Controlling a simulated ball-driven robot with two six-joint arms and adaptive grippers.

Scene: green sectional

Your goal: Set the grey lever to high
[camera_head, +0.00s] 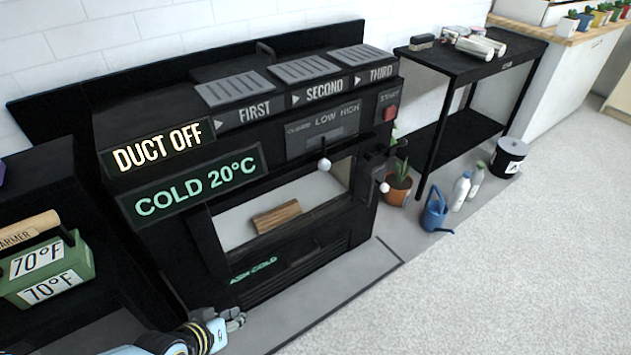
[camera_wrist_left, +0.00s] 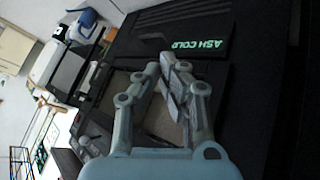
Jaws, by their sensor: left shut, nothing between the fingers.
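The black stove (camera_head: 250,170) carries a panel (camera_head: 322,132) marked CLOSED, LOW and HIGH. A lever with a pale round knob (camera_head: 324,164) sticks out below this panel, roughly under the word LOW. Its exact setting is hard to tell. My left gripper (camera_head: 236,319) is shut and empty, low in front of the stove, well below and left of the lever and not touching it. In the left wrist view its fingers (camera_wrist_left: 182,80) show before the dark stove front with the ASH COLD sign (camera_wrist_left: 209,52). My right gripper is out of view.
A wood block (camera_head: 277,216) lies in the stove's opening. A second pale knob (camera_head: 384,187) is on its right side. A green warmer (camera_head: 45,270) stands at left. A potted plant (camera_head: 397,186) and blue watering can (camera_head: 434,212) stand right. Carpet (camera_head: 480,285) is clear.

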